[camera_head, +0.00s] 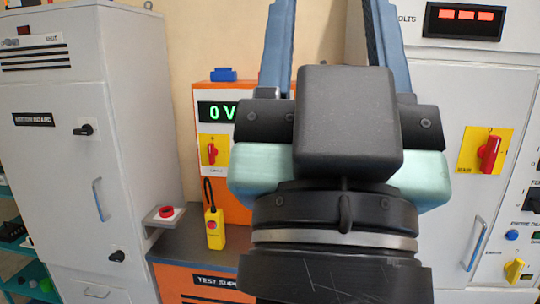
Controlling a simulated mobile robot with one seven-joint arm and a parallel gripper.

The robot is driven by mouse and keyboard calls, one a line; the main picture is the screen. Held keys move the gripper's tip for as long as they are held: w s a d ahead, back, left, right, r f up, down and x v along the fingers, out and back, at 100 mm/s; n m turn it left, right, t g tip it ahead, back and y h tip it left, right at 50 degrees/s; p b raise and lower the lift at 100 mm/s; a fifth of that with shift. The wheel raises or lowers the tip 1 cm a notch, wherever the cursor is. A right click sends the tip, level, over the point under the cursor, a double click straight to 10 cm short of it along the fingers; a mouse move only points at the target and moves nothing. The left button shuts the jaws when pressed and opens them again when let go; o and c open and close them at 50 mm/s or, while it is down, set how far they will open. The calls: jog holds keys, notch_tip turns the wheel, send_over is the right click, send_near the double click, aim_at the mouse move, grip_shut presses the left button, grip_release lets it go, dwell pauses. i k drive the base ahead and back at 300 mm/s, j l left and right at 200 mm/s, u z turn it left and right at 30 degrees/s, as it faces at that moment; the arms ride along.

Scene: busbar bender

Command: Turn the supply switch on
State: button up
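The orange test supply unit (238,100) stands on the bench left of my gripper, which hides its right part. Its green display (217,110) reads 0 V. Below the display, a red rotary switch (212,153) sits on a yellow plate; its handle looks roughly upright, and the small label under it is hard to read. My gripper (333,25) is in the middle of the view, pointing up and away. Its two blue fingers are wide apart with only wall between them, and their tips run past the top edge. It touches nothing visible.
A yellow pendant box (213,229) with a red button hangs on a black cord. A red button (166,212) sits on a bracket of the grey cabinet (75,150) at left. The right cabinet (435,110) has another red rotary switch (489,154) on yellow and a red display (465,20).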

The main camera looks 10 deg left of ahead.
aim_at(213, 152)
jog(key=i+j+u, duration=0.3)
jog(key=i, duration=0.75)
jog(key=i+u, duration=0.3)
jog(key=i, duration=0.8)
